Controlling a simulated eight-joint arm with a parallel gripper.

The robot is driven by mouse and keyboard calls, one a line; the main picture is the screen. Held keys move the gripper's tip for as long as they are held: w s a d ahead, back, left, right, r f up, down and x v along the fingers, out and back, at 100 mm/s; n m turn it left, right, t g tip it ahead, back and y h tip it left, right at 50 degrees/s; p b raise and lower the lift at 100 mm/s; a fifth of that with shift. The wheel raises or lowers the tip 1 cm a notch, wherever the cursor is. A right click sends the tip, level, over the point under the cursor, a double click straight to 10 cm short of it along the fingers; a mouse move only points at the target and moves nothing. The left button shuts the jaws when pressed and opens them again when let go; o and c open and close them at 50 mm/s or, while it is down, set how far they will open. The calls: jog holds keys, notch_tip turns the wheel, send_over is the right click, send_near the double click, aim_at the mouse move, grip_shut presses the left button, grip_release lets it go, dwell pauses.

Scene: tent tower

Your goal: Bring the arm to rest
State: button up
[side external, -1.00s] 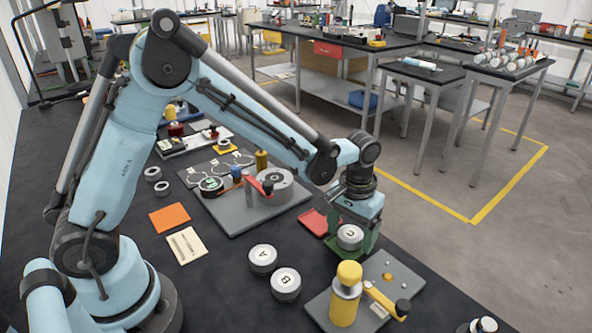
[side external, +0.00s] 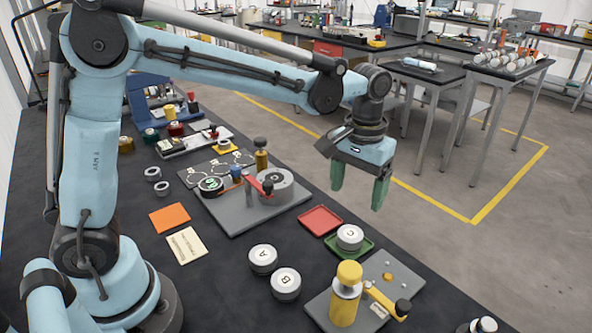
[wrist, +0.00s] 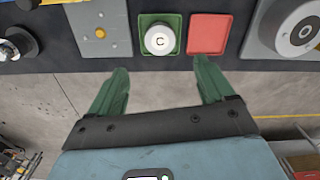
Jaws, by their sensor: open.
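My gripper (side external: 361,190) has green fingers and hangs in the air past the far edge of the black table. Its fingers are spread and empty, as the wrist view (wrist: 158,92) also shows. A silver cylinder marked C (side external: 350,236) stands upright in the green tray (side external: 364,253), below and apart from the fingers. In the wrist view, cylinder C (wrist: 159,40) sits inside the green tray, beside an empty red tray (wrist: 208,33).
Cylinders A (side external: 263,258) and B (side external: 286,283) stand on the table. A yellow-handled fixture (side external: 346,300) is at the front. A grey plate (side external: 250,215) with a round silver part lies behind. Open floor lies right of the table.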

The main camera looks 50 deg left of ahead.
aim_at(351, 233)
jog(key=shift+r, duration=0.55)
jog(key=shift+f, duration=0.15)
notch_tip(351, 233, down, 12)
jog(key=shift+r, duration=0.95)
jog(key=shift+f, duration=0.1)
